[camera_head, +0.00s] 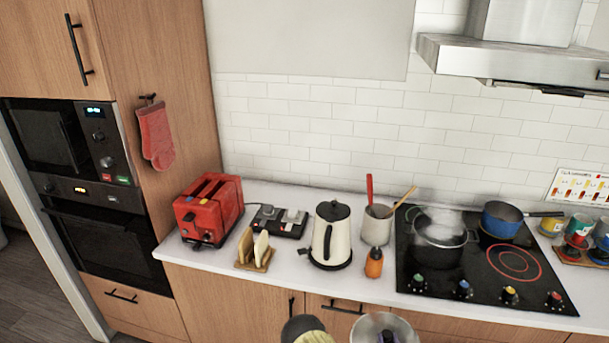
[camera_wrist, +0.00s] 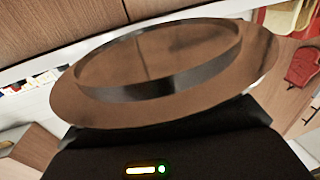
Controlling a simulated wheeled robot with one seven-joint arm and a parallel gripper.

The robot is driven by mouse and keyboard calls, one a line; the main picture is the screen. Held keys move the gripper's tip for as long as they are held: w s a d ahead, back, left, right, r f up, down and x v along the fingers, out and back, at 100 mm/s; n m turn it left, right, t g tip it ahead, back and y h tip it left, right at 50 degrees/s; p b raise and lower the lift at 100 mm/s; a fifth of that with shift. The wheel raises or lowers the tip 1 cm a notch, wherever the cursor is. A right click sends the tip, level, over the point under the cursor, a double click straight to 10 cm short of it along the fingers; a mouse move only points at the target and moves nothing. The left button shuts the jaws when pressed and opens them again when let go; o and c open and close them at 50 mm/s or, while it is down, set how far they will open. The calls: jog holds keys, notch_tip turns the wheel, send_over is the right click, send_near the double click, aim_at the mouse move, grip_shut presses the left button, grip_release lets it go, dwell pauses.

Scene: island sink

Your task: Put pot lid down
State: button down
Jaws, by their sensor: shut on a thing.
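The pot lid (camera_wrist: 165,55) fills much of the wrist view, a round, shiny brownish disc with a raised dark metal ring. My gripper (camera_wrist: 165,122) is shut on the lid, which lies across the front of its black body. The fingertips and the gripped part are hidden. In the head view, an uncovered dark pot (camera_head: 440,252) stands on the black cooktop (camera_head: 470,278) with steam rising from it. I cannot identify my gripper in the head view.
A blue pan (camera_head: 502,219) sits at the cooktop's back right. Left of the cooktop stand a utensil crock (camera_head: 376,226), an orange bottle (camera_head: 374,262), a cream kettle (camera_head: 331,236), a toast rack (camera_head: 254,250) and a red toaster (camera_head: 208,210). Little bare counter shows between them.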

jog(key=shift+s+a+f+n+y, duration=0.2)
jog(key=shift+a+f+n+y, duration=0.1)
jog(key=shift+a+f+y, duration=0.4)
notch_tip(320, 180, down, 10)
jog(key=b, duration=1)
jog(key=shift+d+h, duration=0.25)
jog(key=shift+h, duration=0.15)
jog(key=a, duration=0.7)
notch_tip(320, 180, up, 16)
jog(key=p, duration=1.6)
jog(key=shift+r, duration=0.1)
